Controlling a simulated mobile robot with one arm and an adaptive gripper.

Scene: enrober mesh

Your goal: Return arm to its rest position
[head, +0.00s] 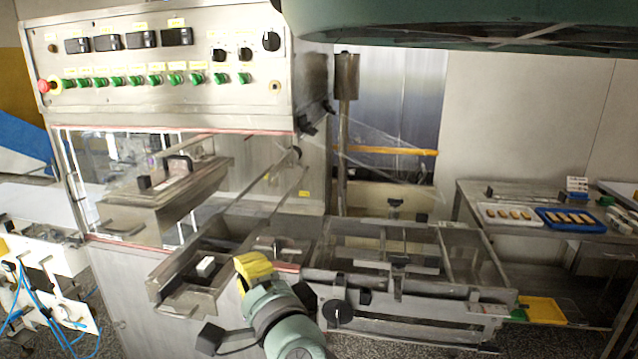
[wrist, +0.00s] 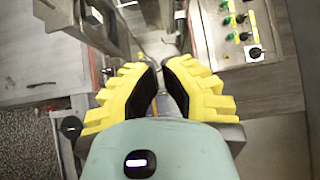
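My gripper (head: 255,268) shows in the head view at the lower middle, in front of the steel machine (head: 160,60). Its yellow fingers stand near the right end of a metal trough (head: 185,298). In the wrist view my gripper (wrist: 159,70) has two yellow ribbed fingers with black inner pads. The pads lean towards each other at the tips, with a narrow gap between them and nothing seen held. My arm comes in from the bottom of the head view.
A small white block (head: 205,267) lies in the trough. An open metal frame (head: 490,270) stands right of my gripper. Blue cables (head: 22,300) hang at the left.

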